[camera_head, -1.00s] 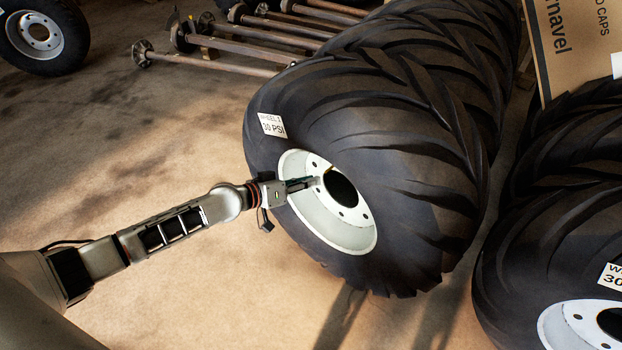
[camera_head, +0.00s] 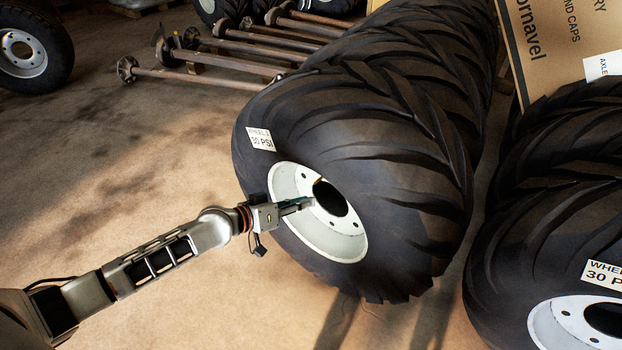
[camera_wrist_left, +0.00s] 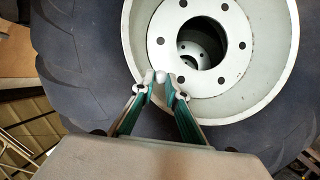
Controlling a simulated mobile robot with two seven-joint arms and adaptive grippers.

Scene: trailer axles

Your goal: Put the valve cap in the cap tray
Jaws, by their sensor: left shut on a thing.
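My left gripper (camera_head: 308,203) is in front of the white rim (camera_head: 350,243) of a large tyre (camera_head: 300,120), just left of the dark hub hole. In the left wrist view, the left gripper (camera_wrist_left: 161,78) has its green-edged fingers closed together at the tips on a small pale thing, which looks like the valve cap (camera_wrist_left: 161,76). It overlaps the lower left of the hub plate (camera_wrist_left: 215,87) in that view; I cannot tell whether it touches the wheel. The cap tray is not identifiable in either view. My right gripper is not in view.
A second big wheel (camera_head: 560,220) stands at the right. A cardboard box (camera_head: 550,40) is behind it. Axles (camera_head: 240,50) lie at the back, and a smaller wheel (camera_head: 30,55) is at upper left. The concrete floor (camera_head: 120,190) at left is clear.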

